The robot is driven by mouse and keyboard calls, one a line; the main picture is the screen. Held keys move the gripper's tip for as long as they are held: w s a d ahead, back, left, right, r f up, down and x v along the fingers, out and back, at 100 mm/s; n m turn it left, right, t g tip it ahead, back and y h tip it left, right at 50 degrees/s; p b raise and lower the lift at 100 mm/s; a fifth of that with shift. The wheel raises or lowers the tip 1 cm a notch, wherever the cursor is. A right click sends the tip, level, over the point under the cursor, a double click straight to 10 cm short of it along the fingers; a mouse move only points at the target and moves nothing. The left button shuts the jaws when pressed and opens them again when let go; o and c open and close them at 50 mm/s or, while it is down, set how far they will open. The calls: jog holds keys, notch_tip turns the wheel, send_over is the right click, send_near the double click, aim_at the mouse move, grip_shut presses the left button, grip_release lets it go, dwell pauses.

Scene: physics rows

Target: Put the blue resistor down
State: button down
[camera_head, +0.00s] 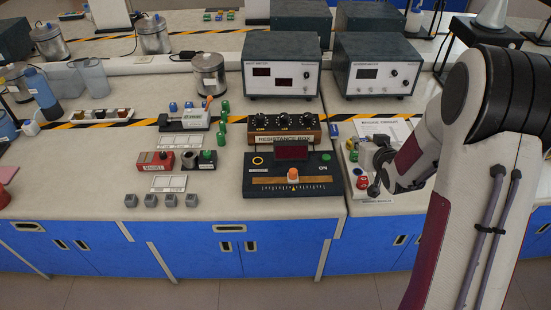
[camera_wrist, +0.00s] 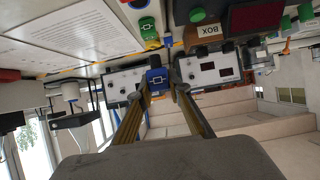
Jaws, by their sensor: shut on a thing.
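The blue resistor (camera_wrist: 157,78), a small blue block with a resistor symbol on its face, is between the fingertips of my gripper (camera_wrist: 160,84) in the wrist view. My gripper is shut on it. In the wrist view a green component (camera_wrist: 149,32) with a symbol sits just beyond the held resistor. I cannot tell whether the resistor touches the board.
The resistance box (camera_head: 284,128) and a slide-scale unit (camera_head: 290,174) stand left of my gripper. A red button (camera_head: 362,182) is near the front edge. Two meters (camera_head: 377,66) stand behind.

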jog(key=w+a+n+g+y, duration=0.1)
jog(key=a+n+y, duration=0.3)
jog(key=a, duration=1.1)
jog(key=w+a+n+g+y, duration=0.2)
jog(key=w+a+n+y, duration=0.2)
jog(key=a, duration=1.1)
jog(key=shift+a+r+n+g, duration=0.15)
jog(key=shift+r+n+g, duration=0.15)
jog(key=shift+r+n, duration=0.1)
jog(key=shift+w, duration=0.1)
jog(key=shift+f, duration=3.1)
jog(key=shift+f, duration=0.1)
jog(key=shift+f, duration=1.8)
jog(key=shift+f, duration=0.15)
